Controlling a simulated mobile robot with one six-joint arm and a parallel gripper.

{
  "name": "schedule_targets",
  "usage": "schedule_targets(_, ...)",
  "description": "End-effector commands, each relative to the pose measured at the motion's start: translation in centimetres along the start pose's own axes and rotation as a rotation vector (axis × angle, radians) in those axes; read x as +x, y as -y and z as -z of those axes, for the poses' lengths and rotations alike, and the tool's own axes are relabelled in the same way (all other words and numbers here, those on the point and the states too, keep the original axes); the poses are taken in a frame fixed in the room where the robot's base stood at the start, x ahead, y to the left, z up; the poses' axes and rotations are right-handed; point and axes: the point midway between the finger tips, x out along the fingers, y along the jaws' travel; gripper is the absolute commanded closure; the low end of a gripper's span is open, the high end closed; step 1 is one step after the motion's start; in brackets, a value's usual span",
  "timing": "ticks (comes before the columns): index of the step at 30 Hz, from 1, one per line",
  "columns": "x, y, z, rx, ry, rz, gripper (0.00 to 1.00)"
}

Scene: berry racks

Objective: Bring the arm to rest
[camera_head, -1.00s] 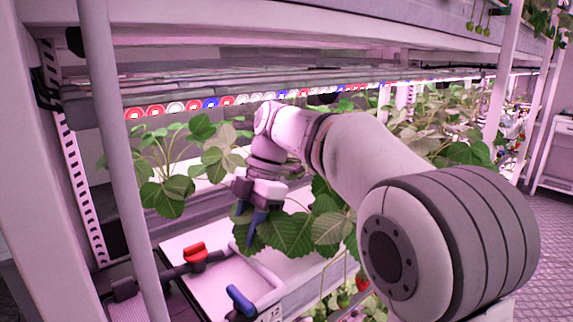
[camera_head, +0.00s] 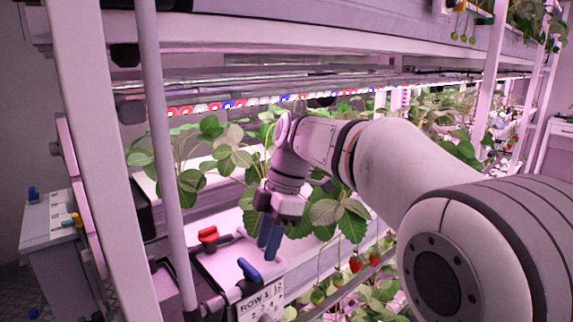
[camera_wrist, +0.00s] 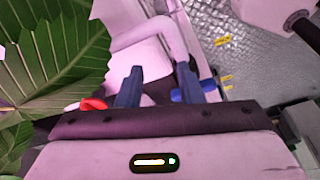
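My gripper (camera_head: 270,238) hangs at the end of my bent arm, fingers pointing down, in front of the strawberry plants in the head view. It also shows in the wrist view (camera_wrist: 158,84), where its two blue fingers stand apart with nothing between them. It is open and empty. A large strawberry leaf (camera_wrist: 60,55) is close on the left in the wrist view. In the head view leaves (camera_head: 325,212) are right beside and behind the gripper; whether they touch is unclear.
Below the gripper are a red valve handle (camera_head: 208,235), a blue valve handle (camera_head: 248,270) and a row sign (camera_head: 258,303). A rack post (camera_head: 168,160) stands to the left. Red berries (camera_head: 355,264) hang to the right. A grey cart (camera_head: 50,225) is at far left.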

Motion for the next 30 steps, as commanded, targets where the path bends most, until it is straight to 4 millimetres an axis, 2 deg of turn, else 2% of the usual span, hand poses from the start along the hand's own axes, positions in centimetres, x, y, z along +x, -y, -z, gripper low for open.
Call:
schedule_targets(8,-0.7,4.0,-3.5,0.406,0.056,-0.088,0.66)
schedule_targets(14,-0.3,9.9,-7.6,0.924,0.093,-0.228,0.66)
schedule_targets(21,1.9,17.1,-11.6,1.519,0.067,-0.431,0.66)
schedule_targets(25,3.1,19.7,-12.8,1.728,0.034,-0.510,0.66)
schedule_targets(30,4.1,21.1,-13.3,1.853,0.006,-0.559,0.66)
